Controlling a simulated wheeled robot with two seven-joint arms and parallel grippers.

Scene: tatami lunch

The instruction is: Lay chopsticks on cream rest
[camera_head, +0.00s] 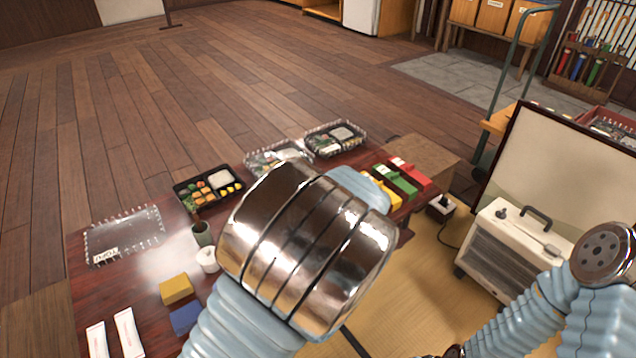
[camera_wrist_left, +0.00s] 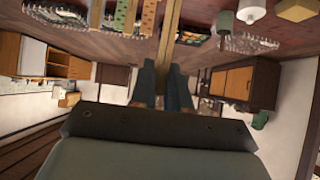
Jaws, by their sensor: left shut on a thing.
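My left gripper (camera_wrist_left: 166,75) is shut on a slim tan wooden stick shape (camera_wrist_left: 170,35), which I take to be the chopsticks. In the head view my own left arm hides that gripper and the chopsticks. I cannot identify the cream rest with certainty; my arm covers part of the table. My right arm shows at the lower right of the head view, but its gripper does not show clearly.
The dark red table (camera_head: 150,262) holds bento boxes (camera_head: 208,187), a clear tray (camera_head: 125,236), a green cup (camera_head: 202,234), a white cylinder (camera_head: 207,260), a yellow block (camera_head: 176,288), a blue block (camera_head: 185,318) and white packets (camera_head: 128,334). A heater (camera_head: 515,250) stands on the right.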

